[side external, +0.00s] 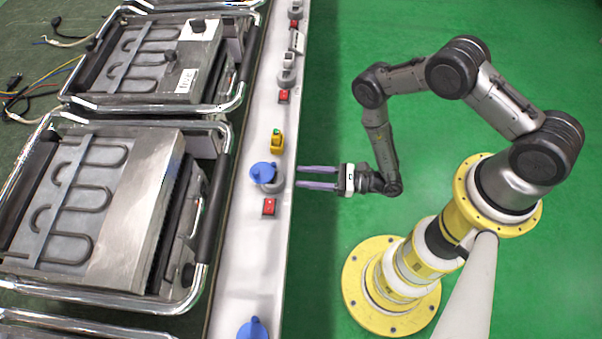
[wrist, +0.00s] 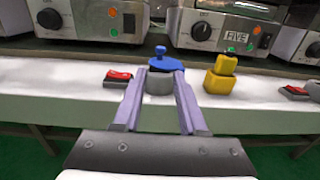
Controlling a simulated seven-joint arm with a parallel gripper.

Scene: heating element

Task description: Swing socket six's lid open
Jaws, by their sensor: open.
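A grey round socket (side external: 270,186) with a blue knobbed lid (side external: 262,171) stands on the white ledge, straight ahead of my gripper. The lid looks down over the socket's top. In the wrist view the blue lid (wrist: 165,64) and the grey socket (wrist: 160,82) show between my fingers. No number can be read on this socket. My gripper (side external: 300,176) is open and empty, its two fingers level and pointing at the socket. In the side view the fingertips stop just short of it, with a small gap.
A yellow plug-like piece (side external: 277,140) and a red switch (side external: 269,206) flank the socket on the ledge (side external: 235,250). Another blue lid (side external: 252,328) is at the bottom edge. Green floor is clear.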

